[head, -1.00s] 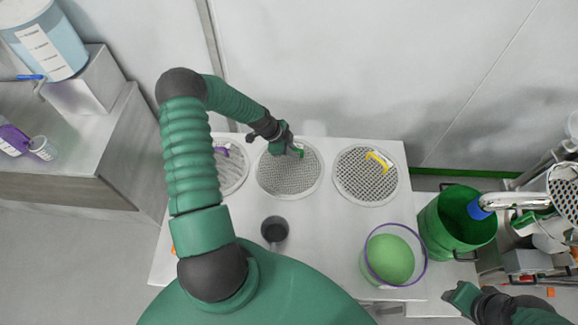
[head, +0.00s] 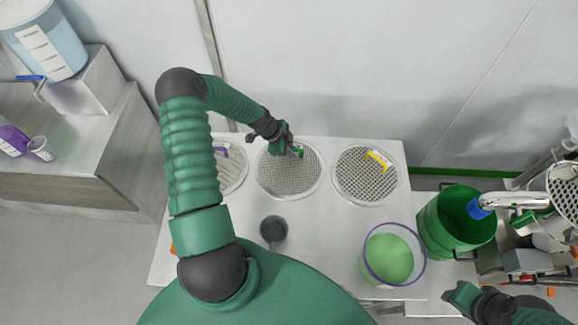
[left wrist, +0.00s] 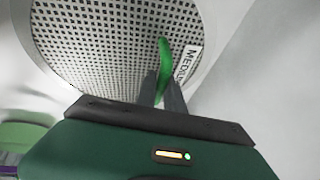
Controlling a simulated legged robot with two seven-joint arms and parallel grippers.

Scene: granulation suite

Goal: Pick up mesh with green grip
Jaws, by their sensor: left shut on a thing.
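The mesh with the green grip (head: 290,178) is a round perforated disc in the middle of three on the white table. Its green grip (left wrist: 164,62) shows in the left wrist view beside a label reading "MEDIU", partly cut off. My left gripper (head: 294,150) is at the far side of this mesh, shut on the green grip. In the left wrist view the two dark fingers (left wrist: 164,90) stand on either side of the grip. Whether the mesh is clear of the table is hard to tell. My right gripper (head: 461,297) is at the lower right, away from the meshes; its fingertips are unclear.
A mesh with a yellow grip (head: 365,178) lies to the right, and one with a purple grip (head: 229,172) to the left, partly behind my arm. A dark cup (head: 273,229), a purple-rimmed bowl of green material (head: 389,257) and a green bucket (head: 456,224) stand nearer.

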